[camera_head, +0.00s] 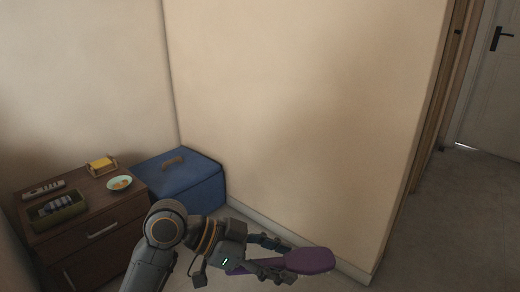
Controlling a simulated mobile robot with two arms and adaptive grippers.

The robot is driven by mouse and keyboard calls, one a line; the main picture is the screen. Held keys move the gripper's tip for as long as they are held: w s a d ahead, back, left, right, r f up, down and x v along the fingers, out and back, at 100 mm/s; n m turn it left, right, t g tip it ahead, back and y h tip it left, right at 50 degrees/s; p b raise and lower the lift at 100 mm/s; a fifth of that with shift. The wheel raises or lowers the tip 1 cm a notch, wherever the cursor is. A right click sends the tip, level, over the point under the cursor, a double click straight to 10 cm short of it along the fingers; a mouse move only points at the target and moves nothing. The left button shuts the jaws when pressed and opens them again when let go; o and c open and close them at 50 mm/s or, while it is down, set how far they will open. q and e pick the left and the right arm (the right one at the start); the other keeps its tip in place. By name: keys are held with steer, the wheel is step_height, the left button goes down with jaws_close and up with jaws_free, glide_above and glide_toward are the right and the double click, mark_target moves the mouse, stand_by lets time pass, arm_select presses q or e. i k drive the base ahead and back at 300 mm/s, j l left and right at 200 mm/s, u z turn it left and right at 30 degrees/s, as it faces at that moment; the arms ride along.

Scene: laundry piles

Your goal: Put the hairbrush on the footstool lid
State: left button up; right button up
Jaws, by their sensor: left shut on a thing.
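The blue footstool (200,190) stands in the corner against the wall. Its lid (190,165) is shut and has a brown handle-like piece (173,160) on top. My left gripper (280,259) is shut on a purple hairbrush (311,260) and holds it in front of the wall, to the right of the footstool and apart from it. The brush's broad end points right; its handle is partly hidden by the fingers. My right gripper is not in view.
A dark wooden drawer cabinet (98,222) stands left of the footstool. It carries a green tray (72,212), a remote (43,188), a yellow item in a holder (102,164) and a small plate (112,185). A wall corner and open floor (455,215) lie right.

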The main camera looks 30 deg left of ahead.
mark_target(190, 171)
steer(key=i+j+u, duration=0.15)
steer(key=i+u, duration=0.75)
steer(key=i+l+u, duration=0.15)
steer(key=i+u, duration=0.3)
steer(key=i+j, duration=0.75)
steer(key=i, duration=0.25)
steer(key=i+j+z, duration=0.35)
steer(key=j, duration=0.35)
steer(key=i, duration=0.1)
